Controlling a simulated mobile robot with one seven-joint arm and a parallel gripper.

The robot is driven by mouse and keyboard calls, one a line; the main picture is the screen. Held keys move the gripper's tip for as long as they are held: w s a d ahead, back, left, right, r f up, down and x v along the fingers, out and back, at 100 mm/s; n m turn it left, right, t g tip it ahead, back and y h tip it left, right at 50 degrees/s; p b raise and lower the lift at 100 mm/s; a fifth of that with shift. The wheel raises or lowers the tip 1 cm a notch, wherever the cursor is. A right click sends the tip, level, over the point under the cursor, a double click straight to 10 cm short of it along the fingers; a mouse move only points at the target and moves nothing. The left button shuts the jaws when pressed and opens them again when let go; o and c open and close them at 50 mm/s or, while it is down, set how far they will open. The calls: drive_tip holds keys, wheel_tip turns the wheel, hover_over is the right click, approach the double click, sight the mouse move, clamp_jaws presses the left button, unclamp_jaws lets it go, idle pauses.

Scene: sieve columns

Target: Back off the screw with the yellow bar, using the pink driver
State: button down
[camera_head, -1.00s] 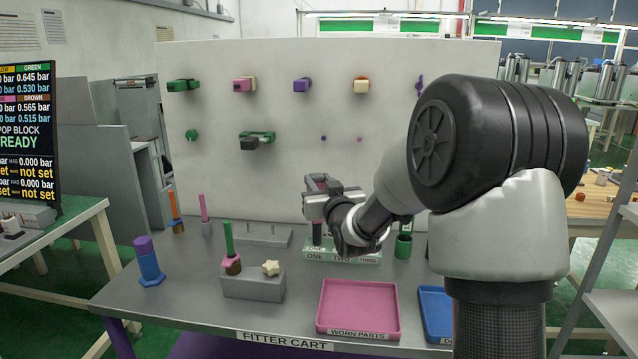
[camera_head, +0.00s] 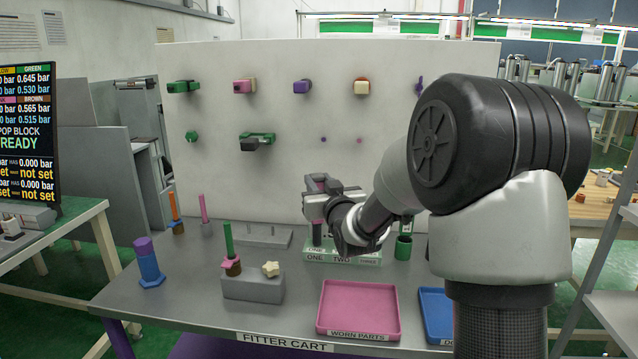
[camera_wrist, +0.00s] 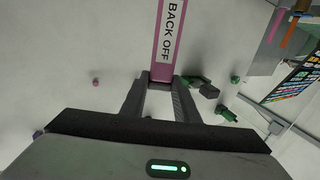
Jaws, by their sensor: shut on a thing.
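My gripper (camera_head: 318,186) is raised above the back of the cart, in front of the white panel. In the wrist view its two fingers (camera_wrist: 162,82) are shut on the pink driver (camera_wrist: 164,38), a flat bar marked BACK OFF that runs out past the fingertips and beyond the top of the frame. Its far end is out of view. I cannot pick out any screw with a yellow bar. The cream block (camera_head: 361,87) on the panel is the nearest colour, but I cannot tell what it is.
The white panel (camera_head: 290,180) carries several coloured fittings, including a green one with a dark block (camera_head: 257,141). A green block labelled ONE, TWO, THREE (camera_head: 341,257) stands below my gripper. A pink WORN PARTS tray (camera_head: 358,308) lies in front.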

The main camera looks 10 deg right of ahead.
idle(0.9)
wheel_tip(320, 180, up, 5)
drive_tip(key=shift+r+p, duration=0.2)
drive_tip(key=shift+p, duration=0.95)
